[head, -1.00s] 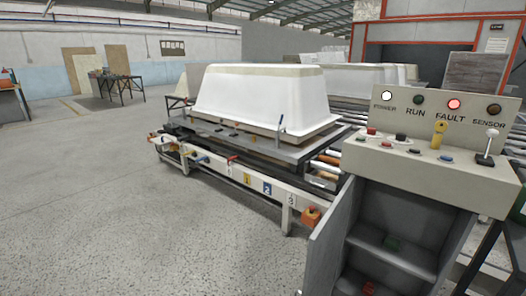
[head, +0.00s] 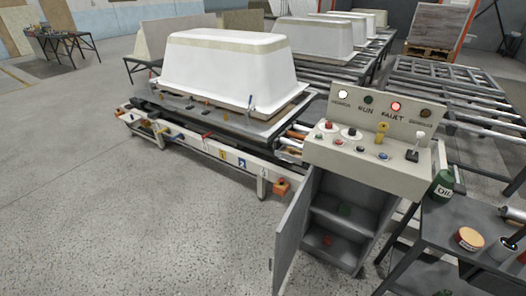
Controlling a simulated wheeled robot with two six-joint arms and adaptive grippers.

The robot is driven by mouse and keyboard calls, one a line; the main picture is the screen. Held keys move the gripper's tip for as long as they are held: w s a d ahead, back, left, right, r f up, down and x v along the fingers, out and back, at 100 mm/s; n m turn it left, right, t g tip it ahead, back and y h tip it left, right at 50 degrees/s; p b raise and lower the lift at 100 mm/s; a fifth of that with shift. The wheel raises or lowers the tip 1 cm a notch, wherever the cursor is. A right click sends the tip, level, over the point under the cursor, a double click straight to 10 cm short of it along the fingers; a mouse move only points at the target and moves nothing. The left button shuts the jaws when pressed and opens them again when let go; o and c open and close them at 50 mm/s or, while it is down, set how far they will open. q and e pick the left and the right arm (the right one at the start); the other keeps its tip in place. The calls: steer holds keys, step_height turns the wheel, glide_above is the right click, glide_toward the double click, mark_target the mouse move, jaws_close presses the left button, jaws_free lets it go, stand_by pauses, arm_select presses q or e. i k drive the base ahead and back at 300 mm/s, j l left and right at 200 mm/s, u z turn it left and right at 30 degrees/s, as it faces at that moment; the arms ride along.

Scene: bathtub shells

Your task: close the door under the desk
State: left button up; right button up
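The control desk (head: 353,171) stands right of centre in the head view, with a sloped panel of lamps, buttons and a lever on top. Under it is an open grey cabinet with shelves (head: 340,222). Its door (head: 293,240) is swung wide open on the left side, standing out toward me. A small green item (head: 344,209) and a small red item (head: 327,240) lie inside on the shelves. Neither of my grippers shows in the head view, so nothing is seen touching the door.
A roller conveyor (head: 215,145) carrying a white bathtub shell (head: 222,70) runs behind and left of the desk. The floor (head: 130,220) in front and left is clear.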

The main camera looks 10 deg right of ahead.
mark_target(288, 232)
steer(key=z, duration=0.35)
steer(key=i+j+z, duration=0.1)
steer(key=z, duration=0.3)
steer(key=j+z, duration=0.15)
steer(key=z, duration=0.2)
steer(key=i+j+z, duration=0.1)
steer(key=j+z, duration=0.25)
steer(key=j, duration=0.6)
steer(key=j+z, duration=0.4)
steer(key=j, duration=0.6)
